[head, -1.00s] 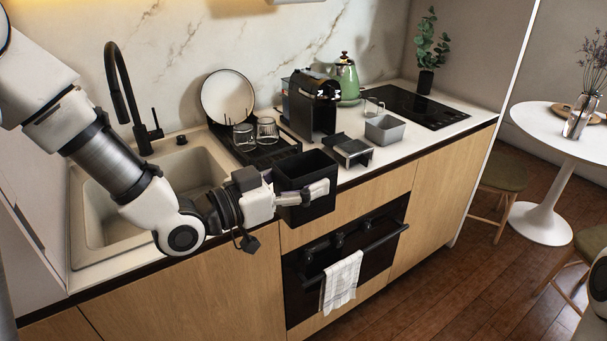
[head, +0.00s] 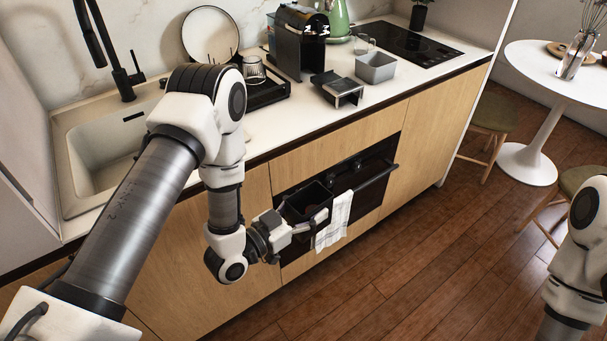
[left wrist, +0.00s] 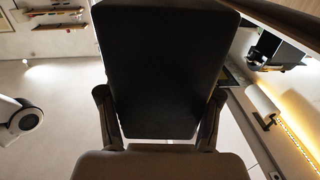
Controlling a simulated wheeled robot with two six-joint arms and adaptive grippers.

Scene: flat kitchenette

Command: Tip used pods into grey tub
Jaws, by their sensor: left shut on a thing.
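My left gripper (head: 312,219) is shut on a black open-topped container (head: 303,202) and holds it in front of the oven, below the countertop edge. Its inside looks dark; I cannot make out any pods. In the left wrist view the container (left wrist: 160,70) fills the middle, with a finger at each side. The grey tub (head: 376,68) stands on the counter to the right of the coffee machine (head: 300,40), well apart from the container. My right gripper is out of view; only part of my right arm shows at the right edge.
A black drip-tray part (head: 337,88) stands on the counter left of the tub. A dish rack (head: 262,93) with a glass and a plate is beside the sink (head: 105,155). A towel (head: 334,222) hangs from the oven handle. A glass mug (head: 364,43) is behind the tub.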

